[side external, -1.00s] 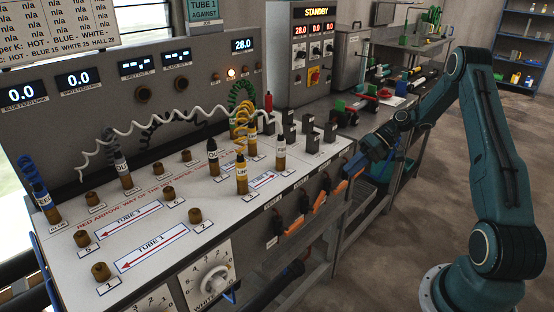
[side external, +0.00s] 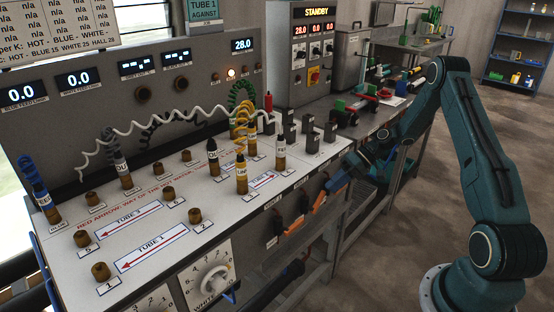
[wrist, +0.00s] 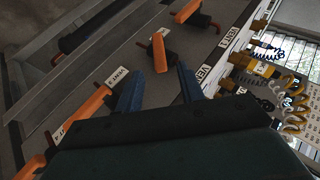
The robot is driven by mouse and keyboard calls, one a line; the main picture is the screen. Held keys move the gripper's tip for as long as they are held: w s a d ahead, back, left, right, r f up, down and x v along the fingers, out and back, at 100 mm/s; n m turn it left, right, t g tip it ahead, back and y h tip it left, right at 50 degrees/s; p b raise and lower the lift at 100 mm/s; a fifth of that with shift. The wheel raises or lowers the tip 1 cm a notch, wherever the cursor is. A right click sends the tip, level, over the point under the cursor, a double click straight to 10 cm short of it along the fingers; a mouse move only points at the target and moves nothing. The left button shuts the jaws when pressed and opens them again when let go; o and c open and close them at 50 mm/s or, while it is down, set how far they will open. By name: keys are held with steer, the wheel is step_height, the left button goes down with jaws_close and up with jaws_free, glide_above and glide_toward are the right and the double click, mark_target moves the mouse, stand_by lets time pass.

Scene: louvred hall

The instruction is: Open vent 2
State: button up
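Orange vent levers sit in a row on the bench's front panel. In the wrist view, the lever beside the partly hidden VENT label (wrist: 203,72), apparently the vent 2 lever (wrist: 160,52), lies just ahead of the gap between my fingers. It is turned differently from the lever by the VENT 3 label (wrist: 116,77). It shows in the side view as an orange bar (side external: 319,201). My gripper (wrist: 160,88) is open, with two blue fingers apart and nothing held. In the side view my gripper (side external: 335,183) is close to the panel, hiding part of the row.
The vent 3 lever (wrist: 92,105) is close beside my left finger in the wrist view. Another orange lever (side external: 293,226) is nearer the side camera. The bench top (side external: 150,275) carries brown ports and coiled hoses. Open floor (side external: 395,240) lies in front of the panel.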

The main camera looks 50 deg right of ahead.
mark_target(321, 200)
steer(key=shift+x, duration=3.15)
jaws_close()
